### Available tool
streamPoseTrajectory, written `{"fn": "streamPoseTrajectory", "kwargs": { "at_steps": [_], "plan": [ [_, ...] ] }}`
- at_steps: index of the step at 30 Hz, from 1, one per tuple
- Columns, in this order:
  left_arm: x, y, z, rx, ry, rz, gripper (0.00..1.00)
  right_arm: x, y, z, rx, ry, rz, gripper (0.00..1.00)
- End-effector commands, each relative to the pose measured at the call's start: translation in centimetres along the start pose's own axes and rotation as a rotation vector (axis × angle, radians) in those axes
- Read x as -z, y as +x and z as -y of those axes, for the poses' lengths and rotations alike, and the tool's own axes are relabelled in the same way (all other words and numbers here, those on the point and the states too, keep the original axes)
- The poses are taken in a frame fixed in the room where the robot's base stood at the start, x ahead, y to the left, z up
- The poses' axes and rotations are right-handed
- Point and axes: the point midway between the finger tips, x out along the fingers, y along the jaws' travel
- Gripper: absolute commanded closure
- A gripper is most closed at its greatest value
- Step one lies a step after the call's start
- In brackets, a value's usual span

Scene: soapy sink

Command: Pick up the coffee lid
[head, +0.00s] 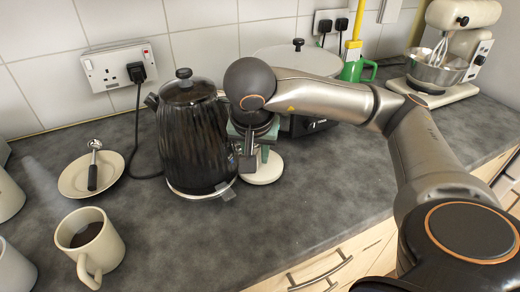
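My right gripper (246,163) points down just right of the black ribbed kettle (192,140), beside its lower right side. My wrist and forearm cover much of what lies behind it. A small white round piece (264,172) shows on the worktop right beside the gripper, with something greenish partly hidden above it. I cannot make out for certain which thing is the coffee lid. I cannot tell whether the gripper's fingers are apart or what is between them. My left gripper is out of view.
A mug of dark liquid (88,240) and a saucer (72,180) with a spoon (93,166) stand left on the grey worktop (190,235). The front middle is clear.

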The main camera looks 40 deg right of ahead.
Motion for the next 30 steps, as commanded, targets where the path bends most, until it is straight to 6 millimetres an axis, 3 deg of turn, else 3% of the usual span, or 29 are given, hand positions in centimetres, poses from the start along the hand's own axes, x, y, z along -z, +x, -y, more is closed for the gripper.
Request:
{"fn": "streamPoseTrajectory", "kwargs": {
  "at_steps": [3, 11, 19, 30],
  "plan": [
    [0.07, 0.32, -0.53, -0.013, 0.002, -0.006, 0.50, -0.09, 1.36, -0.05, -0.002, 0.000, 0.001, 0.72],
    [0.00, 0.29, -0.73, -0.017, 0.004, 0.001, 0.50, 0.00, 1.52, -0.01, 0.000, -0.001, 0.000, 0.72],
    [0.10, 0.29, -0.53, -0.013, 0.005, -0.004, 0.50, -0.01, 1.51, -0.01, 0.000, 0.000, 0.000, 0.99],
    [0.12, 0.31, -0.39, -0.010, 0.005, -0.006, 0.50, -0.03, 1.51, 0.00, 0.000, -0.001, 0.000, 1.00]
  ]
}}
